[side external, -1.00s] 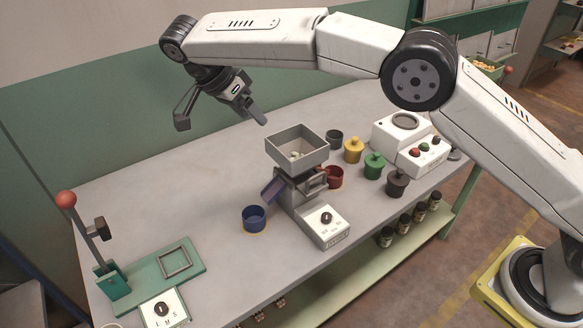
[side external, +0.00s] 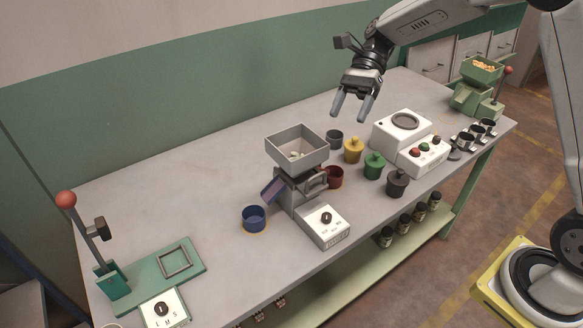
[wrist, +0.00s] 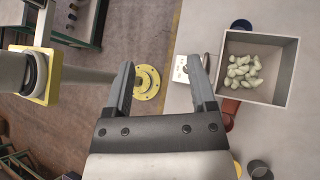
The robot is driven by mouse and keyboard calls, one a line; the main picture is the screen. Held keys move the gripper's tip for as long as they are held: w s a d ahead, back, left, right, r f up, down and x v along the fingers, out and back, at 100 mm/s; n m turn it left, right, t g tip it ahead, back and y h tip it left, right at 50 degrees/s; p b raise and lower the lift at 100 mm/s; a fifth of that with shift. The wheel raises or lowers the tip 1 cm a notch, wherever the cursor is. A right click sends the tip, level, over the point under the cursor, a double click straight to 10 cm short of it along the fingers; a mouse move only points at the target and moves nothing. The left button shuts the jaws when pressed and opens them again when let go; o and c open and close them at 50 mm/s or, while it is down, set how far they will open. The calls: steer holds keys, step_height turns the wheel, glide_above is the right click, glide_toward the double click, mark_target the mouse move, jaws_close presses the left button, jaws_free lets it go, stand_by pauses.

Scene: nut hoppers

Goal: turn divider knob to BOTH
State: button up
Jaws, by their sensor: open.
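The divider knob (side external: 326,217) is a small black knob on a white panel (side external: 331,233) at the front of the grey hopper machine; its labels are too small to read. In the wrist view the white panel (wrist: 181,75) shows only partly, beside my right finger, and its knob is largely hidden. The grey square hopper (side external: 297,142) sits on top of the machine, with pale nuts (wrist: 243,71) inside. My gripper (side external: 354,117) is open and empty, in the air above the back of the table, behind and to the right of the hopper.
A blue cup (side external: 254,218) and a red cup (side external: 333,177) flank the machine. Yellow (side external: 353,150), green (side external: 374,166) and dark (side external: 397,183) lidded jars stand right of it. A white scale (side external: 405,131) is behind them. A green lever press (side external: 112,281) stands front left.

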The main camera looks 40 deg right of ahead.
steer(key=s+d+r+m+t+y, duration=0.2)
steer(key=d+t+y, duration=0.2)
glide_toward(329, 214)
steer(key=shift+x, duration=0.95)
steer(key=shift+s+a+r, duration=0.1)
steer(key=shift+r, duration=0.05)
steer(key=shift+a, duration=0.15)
steer(key=shift+x, duration=3.75)
jaws_close()
